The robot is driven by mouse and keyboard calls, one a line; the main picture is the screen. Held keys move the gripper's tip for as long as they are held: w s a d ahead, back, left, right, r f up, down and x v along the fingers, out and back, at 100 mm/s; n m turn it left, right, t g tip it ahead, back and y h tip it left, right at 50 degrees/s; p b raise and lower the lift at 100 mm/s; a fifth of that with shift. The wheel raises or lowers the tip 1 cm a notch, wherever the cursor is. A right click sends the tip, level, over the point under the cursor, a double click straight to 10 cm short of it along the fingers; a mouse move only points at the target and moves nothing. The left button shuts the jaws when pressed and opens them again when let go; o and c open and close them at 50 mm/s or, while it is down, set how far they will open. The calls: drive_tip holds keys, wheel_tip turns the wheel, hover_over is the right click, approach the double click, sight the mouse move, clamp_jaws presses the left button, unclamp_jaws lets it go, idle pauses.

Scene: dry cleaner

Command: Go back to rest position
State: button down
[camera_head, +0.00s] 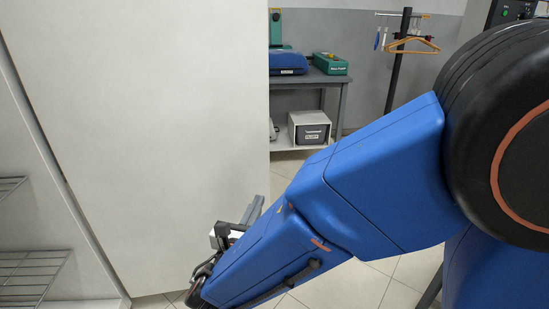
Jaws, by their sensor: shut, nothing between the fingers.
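My blue arm reaches from the right side down to the lower middle of the head view. My gripper (254,208) shows only in part beyond the arm's end, as a small grey piece pointing up. It is shut and holds nothing that I can see. It shows against a large pale panel (150,120); I cannot tell the distance between them.
A wire rack (35,275) stands at the left. Behind, a grey table (340,79) carries a blue item (287,64) and a green box (330,64), with a white box (309,128) below. A rail holds hangers (411,45). Tiled floor (345,285) shows below my arm.

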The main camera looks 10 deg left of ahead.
drive_tip(key=d+m+g+h, duration=0.6)
drive_tip(key=d+m+g, duration=0.65)
drive_tip(key=d, duration=1.95)
drive_tip(key=s+d+f+m+g+y, duration=0.2)
drive_tip(key=s+d+m, duration=0.6)
drive_tip(key=s+m, duration=0.15)
drive_tip(key=s+r+m+t+y, duration=0.1)
drive_tip(key=s+m+y, duration=0.5)
drive_tip(key=m, duration=0.6)
drive_tip(key=shift+s+r+y, duration=0.3)
drive_tip(key=shift+s+r, duration=0.15)
drive_tip(key=shift+s, duration=0.3)
drive_tip(key=shift+t, duration=0.25)
